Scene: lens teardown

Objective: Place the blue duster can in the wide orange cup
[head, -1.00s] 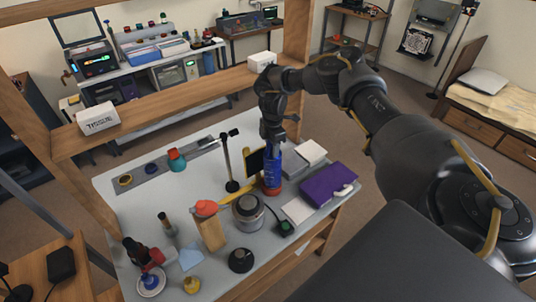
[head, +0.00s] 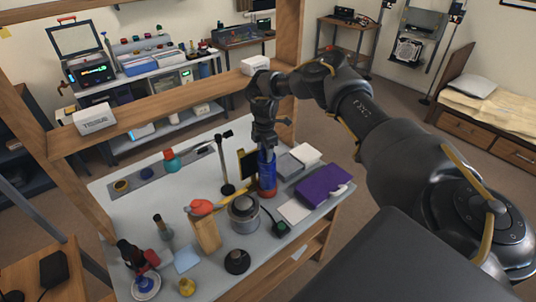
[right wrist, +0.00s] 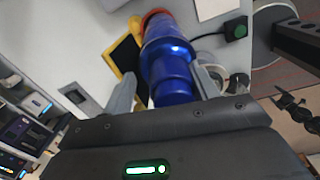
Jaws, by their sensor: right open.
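The blue duster can (head: 266,166) stands upright on the workbench, its lower end inside the orange cup (head: 267,193). In the right wrist view the can (right wrist: 170,72) runs up to the cup's orange rim (right wrist: 154,14), which shows only in part. My right gripper (head: 266,147) is above the can, pointing down over its top. In the right wrist view its two fingers (right wrist: 163,88) are open, one on each side of the can. Whether either finger touches the can is not clear. My left gripper is not in view.
A yellow-framed dark panel (head: 247,164) stands close beside the can. A lamp-like stand (head: 225,165), a round grey pot (head: 243,213) and a purple box (head: 322,185) are nearby. A wooden shelf rail (head: 165,105) crosses behind the bench.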

